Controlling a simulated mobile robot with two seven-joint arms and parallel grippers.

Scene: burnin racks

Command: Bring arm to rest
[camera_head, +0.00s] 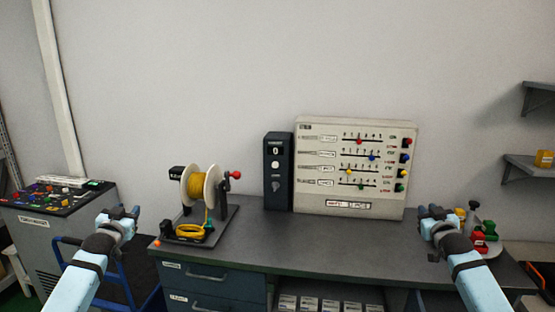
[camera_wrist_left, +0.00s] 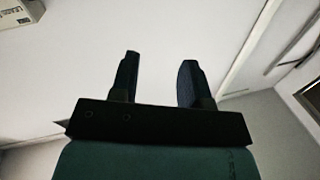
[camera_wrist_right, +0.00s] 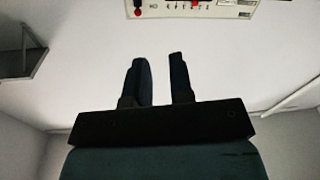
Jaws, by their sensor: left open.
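My left gripper (camera_head: 125,212) is raised at the left, in front of the workbench's left end. In the left wrist view its two fingers (camera_wrist_left: 160,78) stand apart with nothing between them. My right gripper (camera_head: 432,210) is raised at the right, in front of the bench's right part. In the right wrist view its fingers (camera_wrist_right: 158,78) stand apart with a gap and nothing between them. Both arms reach up from the bottom corners of the head view.
The workbench (camera_head: 290,245) carries a yellow cable spool (camera_head: 203,187), a dark box with a display (camera_head: 278,172) and a slider panel (camera_head: 355,165). Coloured parts (camera_head: 484,238) stand at its right end.

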